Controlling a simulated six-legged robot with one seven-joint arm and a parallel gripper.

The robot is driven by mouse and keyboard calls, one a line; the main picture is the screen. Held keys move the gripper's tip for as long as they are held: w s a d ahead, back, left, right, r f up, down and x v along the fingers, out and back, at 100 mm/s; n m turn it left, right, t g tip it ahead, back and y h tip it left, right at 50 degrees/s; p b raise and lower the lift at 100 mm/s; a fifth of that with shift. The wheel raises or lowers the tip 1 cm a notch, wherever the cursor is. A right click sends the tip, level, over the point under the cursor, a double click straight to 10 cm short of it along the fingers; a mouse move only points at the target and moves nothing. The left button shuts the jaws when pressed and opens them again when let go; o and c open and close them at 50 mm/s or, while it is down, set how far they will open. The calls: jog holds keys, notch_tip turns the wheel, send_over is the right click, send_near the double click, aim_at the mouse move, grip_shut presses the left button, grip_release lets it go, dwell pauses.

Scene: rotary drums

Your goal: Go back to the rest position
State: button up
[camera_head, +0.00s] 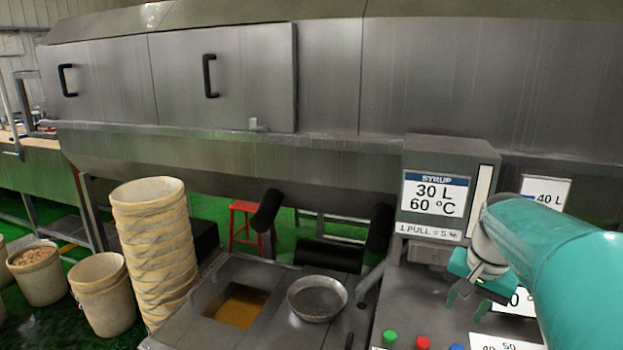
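My gripper (467,304) is at the lower right, at the end of my teal arm, which comes in from the right edge. Its two teal fingers point down and stand apart with nothing seen between them. It is over the grey control panel (412,300), in front of the syrup box (450,160) labelled "30 L 60 °C". I cannot tell its exact height above the panel.
Green (389,337), red (422,343) and blue (456,347) buttons sit below the gripper. A round metal pan (317,298) stands on the counter beside an opening with amber liquid (238,307). Stacked buckets (157,245) stand left. A large steel drum housing (330,80) spans the back.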

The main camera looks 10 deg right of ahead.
jog(key=s+a+f+n+t, duration=0.1)
jog(key=s+a+n, duration=0.3)
jog(key=a, duration=0.8)
jog(key=s+a+f+n+t, duration=0.1)
jog(key=s+a+n, duration=0.4)
jog(key=a, duration=0.6)
jog(key=shift+s+a+n+t, duration=0.35)
jog(key=shift+s+t, duration=0.2)
jog(key=shift+t, duration=0.15)
